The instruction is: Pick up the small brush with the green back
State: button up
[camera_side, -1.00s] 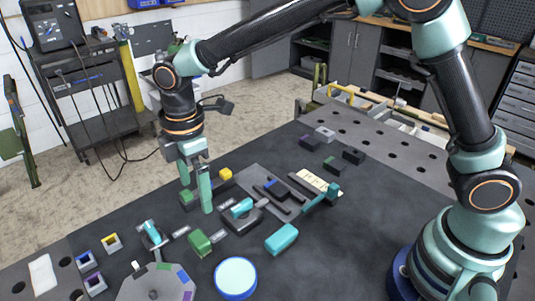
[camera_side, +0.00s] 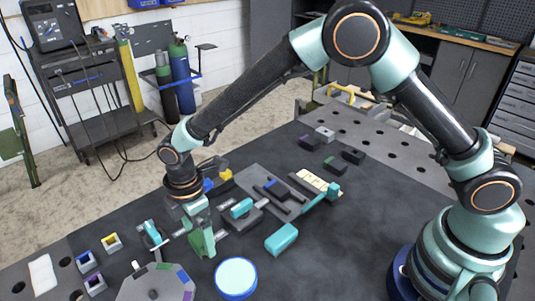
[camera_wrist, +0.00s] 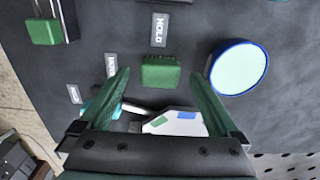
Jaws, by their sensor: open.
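A small green-backed block (camera_wrist: 160,74), which looks like the brush, lies on the dark tabletop beside a "HOLD" label. My gripper (camera_wrist: 166,84) is open above it in the wrist view, with one finger on each side of it and gaps between. In the side view my gripper (camera_side: 203,232) points down at the block and largely covers it. I cannot tell how far above the table the fingertips are. A second green block (camera_wrist: 43,32) sits on a dark base at the upper left of the wrist view.
A round blue-rimmed pot (camera_side: 236,279) with a pale top stands close to the right. A grey dial plate (camera_side: 158,285) with coloured patches lies in front. A teal block (camera_side: 281,239) is farther right. Several dark blocks (camera_side: 335,165) stand at the back. The table's right middle is clear.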

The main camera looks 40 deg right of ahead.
aim_at(199, 238)
notch_tip(199, 238, down, 2)
jog(key=c, duration=1.4)
jog(key=shift+c, duration=0.2)
notch_tip(199, 238, up, 20)
